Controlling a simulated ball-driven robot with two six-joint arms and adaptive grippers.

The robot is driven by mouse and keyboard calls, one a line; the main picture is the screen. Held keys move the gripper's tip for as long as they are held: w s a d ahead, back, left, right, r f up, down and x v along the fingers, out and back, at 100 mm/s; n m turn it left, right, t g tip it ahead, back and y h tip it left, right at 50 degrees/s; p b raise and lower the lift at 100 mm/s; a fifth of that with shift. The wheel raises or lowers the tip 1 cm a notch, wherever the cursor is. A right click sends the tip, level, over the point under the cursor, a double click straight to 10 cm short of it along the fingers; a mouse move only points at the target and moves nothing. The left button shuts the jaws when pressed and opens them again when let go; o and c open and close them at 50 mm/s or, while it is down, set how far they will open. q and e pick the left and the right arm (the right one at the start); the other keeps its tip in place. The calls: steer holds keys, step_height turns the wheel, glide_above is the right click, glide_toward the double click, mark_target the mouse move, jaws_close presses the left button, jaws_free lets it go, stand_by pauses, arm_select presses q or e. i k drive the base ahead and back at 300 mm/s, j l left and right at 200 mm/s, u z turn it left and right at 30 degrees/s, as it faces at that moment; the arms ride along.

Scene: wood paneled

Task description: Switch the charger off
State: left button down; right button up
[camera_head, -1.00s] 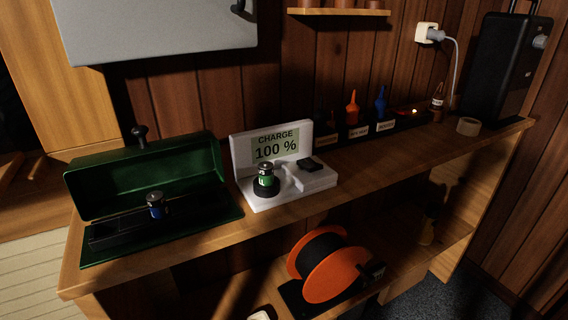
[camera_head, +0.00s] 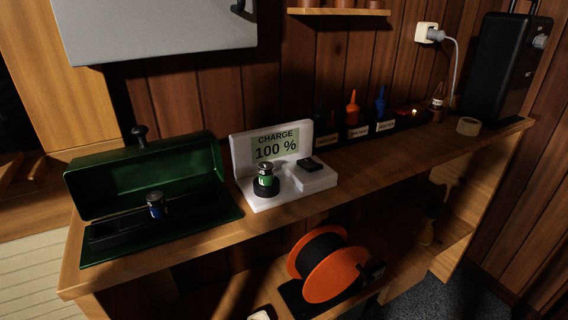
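The white charger (camera_head: 240,153) stands on the wooden workbench, and its upright panel reads "CHARGE 100 %". A green battery cell with a metal top (camera_head: 266,174) stands upright in the round black socket (camera_head: 266,189) of the charger's base. A small black switch (camera_head: 312,164) sits on the raised right part of the base; I cannot tell its position at this size. Neither of my grippers is in view.
An open green metal box (camera_head: 145,172) with a blue cell (camera_head: 156,206) stands at left. Bottles in a labelled rack (camera_head: 355,130), a tape roll (camera_head: 468,126) and a black case (camera_head: 505,65) stand right. An orange cable reel (camera_head: 335,275) sits below. Bench front is clear.

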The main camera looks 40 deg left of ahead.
mark_target(308, 163)
steer(key=k+j, duration=0.7)
steer(key=k+j+z, duration=0.05)
